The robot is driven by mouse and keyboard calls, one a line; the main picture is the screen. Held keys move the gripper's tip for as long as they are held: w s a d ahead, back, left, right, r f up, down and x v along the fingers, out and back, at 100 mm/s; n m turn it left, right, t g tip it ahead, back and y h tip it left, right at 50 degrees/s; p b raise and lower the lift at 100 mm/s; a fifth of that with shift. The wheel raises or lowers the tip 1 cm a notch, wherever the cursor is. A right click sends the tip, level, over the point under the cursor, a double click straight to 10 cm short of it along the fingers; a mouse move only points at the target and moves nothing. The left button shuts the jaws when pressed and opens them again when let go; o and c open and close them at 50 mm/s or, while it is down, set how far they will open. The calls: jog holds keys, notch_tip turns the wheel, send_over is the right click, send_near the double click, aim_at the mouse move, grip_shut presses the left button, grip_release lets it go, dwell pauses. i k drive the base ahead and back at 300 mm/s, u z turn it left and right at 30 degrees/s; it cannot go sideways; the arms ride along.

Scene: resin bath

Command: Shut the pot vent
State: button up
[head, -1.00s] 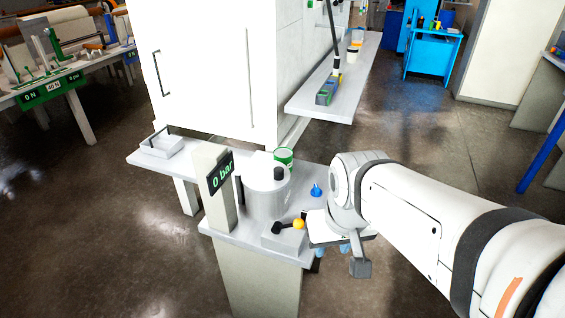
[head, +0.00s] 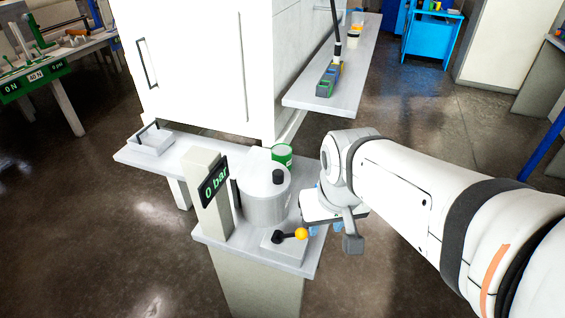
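The grey pot (head: 263,207) stands on a small grey bench, with a black knob (head: 279,176) on its top. In front of it a low block carries a black lever with a yellow ball end (head: 301,234). Which of these parts is the pot vent I cannot tell. A display reading 0 bar (head: 213,183) is on the post left of the pot. My gripper (head: 326,229) points down at the bench's right side, just right of the pot and the yellow ball.
A green can (head: 282,154) stands behind the pot. A flat box with a handle (head: 152,140) sits at the bench's left end. A large white cabinet (head: 195,65) rises behind. The floor to the right is open.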

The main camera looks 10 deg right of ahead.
aim_at(301, 233)
jog(key=k, duration=1.3)
jog(key=z, duration=0.45)
jog(key=i, duration=0.9)
jog(key=u, duration=0.1)
